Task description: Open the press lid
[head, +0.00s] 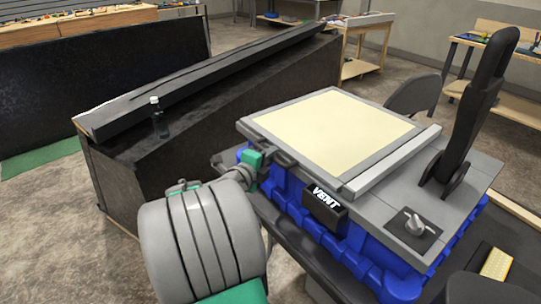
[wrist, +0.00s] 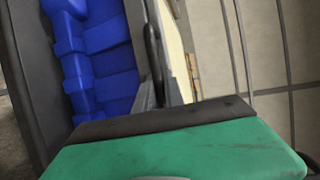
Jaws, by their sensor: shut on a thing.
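The press lid (head: 335,128) is a cream panel in a grey frame on top of a blue-sided console (head: 340,236). It looks flat or nearly flat, and I cannot tell whether there is a small gap under it. A dark handle (head: 284,157) sticks out at its near left edge. My gripper (head: 266,160), with green parts, is at this handle and shut on it. In the wrist view the dark handle loop (wrist: 152,45) runs up from behind the green finger, beside the cream panel edge (wrist: 172,40). The fingertips' contact is partly hidden.
A black VENT box (head: 325,202) is on the console front. A knob (head: 414,224) and a tall black upright part (head: 478,110) stand right of the lid. The space above the lid is clear.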

